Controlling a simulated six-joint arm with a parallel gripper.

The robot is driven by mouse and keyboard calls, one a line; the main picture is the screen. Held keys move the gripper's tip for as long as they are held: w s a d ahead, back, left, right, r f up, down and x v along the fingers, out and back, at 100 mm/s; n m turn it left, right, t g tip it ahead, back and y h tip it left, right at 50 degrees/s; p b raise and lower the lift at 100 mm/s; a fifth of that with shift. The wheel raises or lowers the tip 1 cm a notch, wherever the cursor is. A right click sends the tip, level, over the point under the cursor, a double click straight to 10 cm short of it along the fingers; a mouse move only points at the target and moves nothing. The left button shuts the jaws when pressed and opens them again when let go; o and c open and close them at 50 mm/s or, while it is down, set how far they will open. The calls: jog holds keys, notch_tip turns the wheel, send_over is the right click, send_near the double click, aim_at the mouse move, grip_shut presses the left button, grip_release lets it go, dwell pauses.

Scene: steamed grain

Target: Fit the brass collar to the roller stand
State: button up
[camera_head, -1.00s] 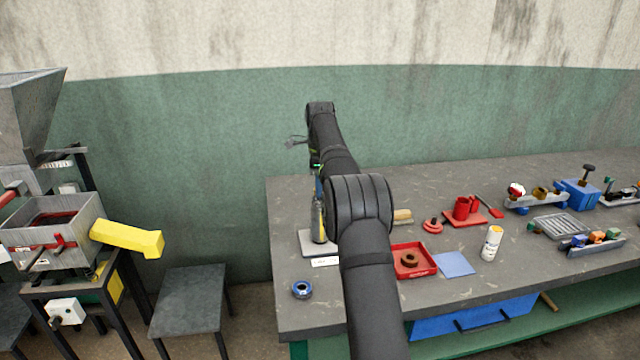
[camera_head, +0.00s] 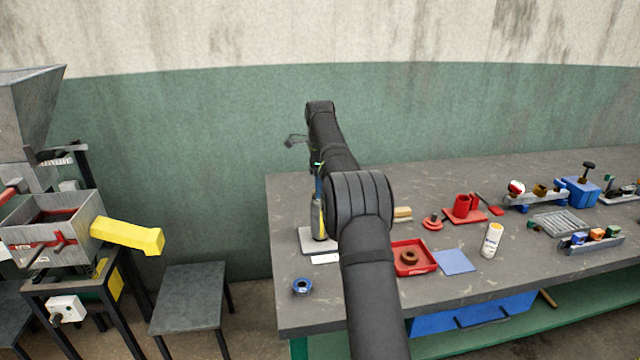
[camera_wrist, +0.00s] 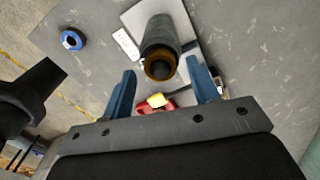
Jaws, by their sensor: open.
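The roller stand has a pale base plate (camera_head: 312,240) at the table's left end, with an upright grey roller (camera_wrist: 159,35) on it. A brown-gold ring (camera_wrist: 160,69) shows at the roller's near end in the wrist view; I cannot tell whether it is a separate collar or part of the roller. Another brown, brass-like ring (camera_head: 409,257) lies in a red tray (camera_head: 431,266). My gripper (camera_wrist: 162,66) is open above the stand, its blue fingers either side of the roller's end with visible gaps. My arm hides part of the stand in the head view.
A blue ring (camera_head: 302,286) and a white label (camera_head: 325,259) lie near the stand. A blue mat (camera_head: 455,262), white bottle (camera_head: 491,241) and red fixture (camera_head: 464,212) stand to the right. A red and yellow thing (camera_wrist: 155,103) shows behind my fingers.

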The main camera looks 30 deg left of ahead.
jog(key=shift+r, duration=3.75)
jog(key=shift+f, duration=3.75)
jog(key=shift+r, duration=0.1)
jog(key=shift+r, duration=0.1)
